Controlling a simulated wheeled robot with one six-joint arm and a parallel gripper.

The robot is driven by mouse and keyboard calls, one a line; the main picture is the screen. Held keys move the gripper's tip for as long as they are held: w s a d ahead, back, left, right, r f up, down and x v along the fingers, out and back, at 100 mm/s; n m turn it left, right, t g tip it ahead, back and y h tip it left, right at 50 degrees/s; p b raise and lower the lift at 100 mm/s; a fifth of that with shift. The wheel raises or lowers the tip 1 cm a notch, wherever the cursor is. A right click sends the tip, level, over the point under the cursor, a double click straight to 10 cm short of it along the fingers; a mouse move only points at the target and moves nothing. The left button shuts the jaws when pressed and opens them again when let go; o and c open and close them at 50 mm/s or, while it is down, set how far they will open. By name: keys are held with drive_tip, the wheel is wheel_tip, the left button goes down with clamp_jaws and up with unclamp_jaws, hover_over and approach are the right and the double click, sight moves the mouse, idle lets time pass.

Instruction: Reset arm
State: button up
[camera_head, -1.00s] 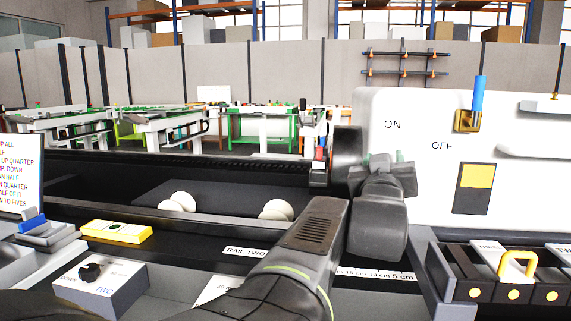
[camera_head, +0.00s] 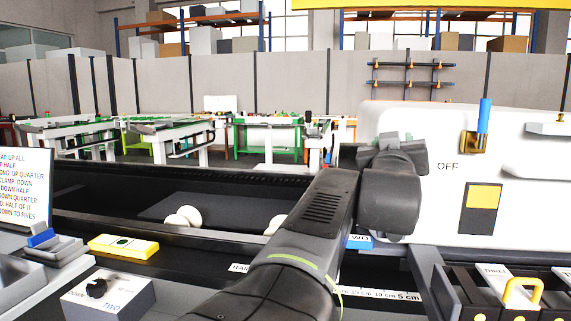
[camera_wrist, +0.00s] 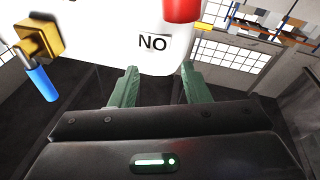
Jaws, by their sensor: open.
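My gripper shows in the wrist view (camera_wrist: 158,86) with its two green fingers apart and nothing between them. In the head view my black arm reaches up from the bottom middle, and its wrist stands in front of the left part of a white panel (camera_head: 435,125). The fingers are mostly hidden there. In the wrist view the panel, seen upside down, carries an ON label (camera_wrist: 153,42). A red cylinder (camera_wrist: 182,8) shows at the top edge. A blue handle on a brass mount (camera_wrist: 40,82) is at the left.
A yellow block (camera_head: 123,246) and a grey box with a black knob (camera_head: 108,296) are at the lower left. White rounded pieces (camera_head: 184,217) lie in the dark trough. A slotted rack with a yellow handle (camera_head: 522,292) is at the lower right. An instruction board (camera_head: 24,190) stands left.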

wheel_tip(320, 180, down, 10)
drive_tip(key=b, duration=0.2)
drive_tip(key=shift+r+b, duration=0.1)
drive_tip(key=shift+b, duration=0.25)
drive_tip(key=shift+d+r+p, duration=0.1)
drive_tip(key=shift+r+p, duration=0.2)
drive_tip(key=shift+p, duration=0.1)
drive_tip(key=shift+d+f+m, duration=0.1)
drive_tip(key=shift+d+m, duration=0.05)
drive_tip(key=shift+m, duration=0.25)
